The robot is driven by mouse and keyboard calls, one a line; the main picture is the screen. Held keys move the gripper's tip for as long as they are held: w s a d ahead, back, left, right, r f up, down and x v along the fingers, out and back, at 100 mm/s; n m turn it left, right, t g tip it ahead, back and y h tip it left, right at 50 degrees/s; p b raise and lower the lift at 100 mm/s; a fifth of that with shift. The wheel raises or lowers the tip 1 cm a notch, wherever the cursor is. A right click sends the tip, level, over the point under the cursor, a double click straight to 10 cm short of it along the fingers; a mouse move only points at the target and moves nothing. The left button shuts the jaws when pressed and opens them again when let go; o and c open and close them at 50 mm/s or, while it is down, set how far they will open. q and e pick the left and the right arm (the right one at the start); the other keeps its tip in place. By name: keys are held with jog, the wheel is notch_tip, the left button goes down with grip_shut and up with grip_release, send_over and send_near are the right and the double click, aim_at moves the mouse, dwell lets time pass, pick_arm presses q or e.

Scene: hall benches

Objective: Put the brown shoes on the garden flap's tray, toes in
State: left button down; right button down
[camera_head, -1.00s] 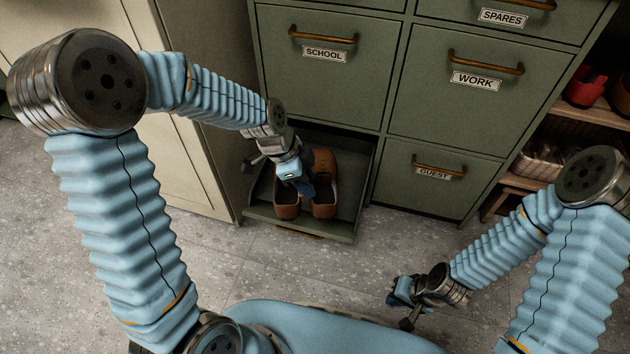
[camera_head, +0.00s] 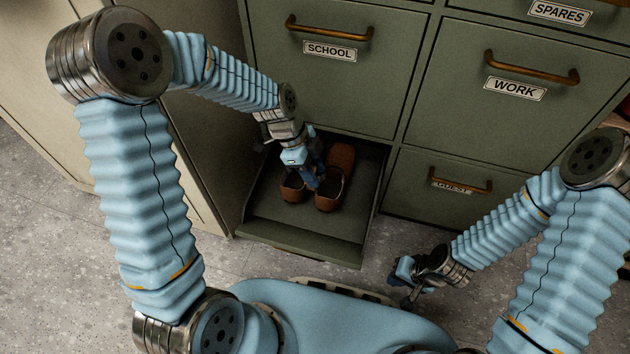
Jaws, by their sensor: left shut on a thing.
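The pair of brown shoes stands side by side on the tray (camera_head: 310,241) of the open bottom flap under the SCHOOL drawer. The left shoe (camera_head: 292,188) is partly covered by my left gripper. The right shoe (camera_head: 331,194) points away from me, its heel opening toward me. My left gripper (camera_head: 312,178) reaches down at the shoes and is shut on a shoe; its fingertips are partly hidden, and I cannot tell whether it holds one or both. My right gripper (camera_head: 401,279) hangs empty-looking above the floor, right of the tray; its jaw state is unclear.
Green cabinet fronts carry a SCHOOL drawer (camera_head: 332,70), a WORK drawer (camera_head: 520,95) and a GUEST flap (camera_head: 440,190), all shut. A beige cupboard (camera_head: 150,150) stands at the left. The speckled floor (camera_head: 60,270) is clear at the lower left.

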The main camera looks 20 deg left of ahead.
pick_arm(q)
jog(key=shift+f+b, duration=0.45)
jog(key=shift+f, duration=2.35)
jog(key=shift+f, duration=0.1)
jog(key=c, duration=0.7)
grip_release()
jog(key=p+v, duration=0.2)
jog(key=v, duration=1)
